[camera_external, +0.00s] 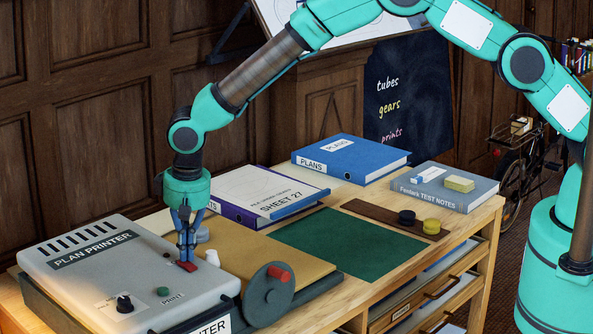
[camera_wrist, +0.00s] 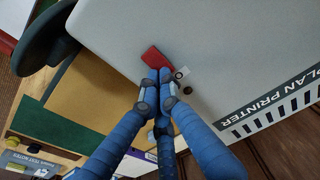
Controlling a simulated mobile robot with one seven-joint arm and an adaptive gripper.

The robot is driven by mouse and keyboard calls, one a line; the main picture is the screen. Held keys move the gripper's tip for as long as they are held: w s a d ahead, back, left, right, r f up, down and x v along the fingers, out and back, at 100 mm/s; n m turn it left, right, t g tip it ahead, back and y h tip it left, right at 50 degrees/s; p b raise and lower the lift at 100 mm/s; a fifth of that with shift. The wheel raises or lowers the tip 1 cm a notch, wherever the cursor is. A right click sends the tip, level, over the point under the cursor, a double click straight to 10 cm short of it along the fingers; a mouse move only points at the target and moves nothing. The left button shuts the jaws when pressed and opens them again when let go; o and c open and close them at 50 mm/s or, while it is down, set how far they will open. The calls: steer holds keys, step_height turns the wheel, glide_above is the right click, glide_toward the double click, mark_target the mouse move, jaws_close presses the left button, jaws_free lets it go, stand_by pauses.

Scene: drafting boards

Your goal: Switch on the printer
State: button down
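The grey plan printer (camera_external: 95,262) stands at the front left of the table. Its top carries a black knob (camera_external: 124,303), a green PRINT button (camera_external: 163,291) and a red switch (camera_external: 187,266). My gripper (camera_external: 186,261) points down over the printer's right back corner, with its fingertips at the red switch. In the wrist view my gripper (camera_wrist: 160,76) has its fingertips together, right at the edge of the red switch (camera_wrist: 154,57). I cannot tell whether they press on it. A small label (camera_wrist: 182,73) beside the switch is partly covered by a finger.
A dark wheel with a red handle (camera_external: 268,296) stands at the printer's right side. A small white item (camera_external: 213,258) is close to my gripper. Binders (camera_external: 350,158) and a book (camera_external: 445,190) lie farther back. The green mat (camera_external: 348,245) is clear.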

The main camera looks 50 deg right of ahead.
mark_target(192, 263)
steer(key=shift+w+f+g, duration=0.3)
steer(key=shift+f+g, duration=0.1)
steer(key=shift+g, duration=0.1)
steer(key=shift+s, duration=0.1)
steer(key=shift+s+f, duration=0.1)
steer(key=shift+s, duration=0.8)
step_height(192, 263, up, 15)
steer(key=p, duration=0.1)
steer(key=shift+f+p, duration=0.2)
steer(key=shift+p, duration=0.1)
stand_by(0.4)
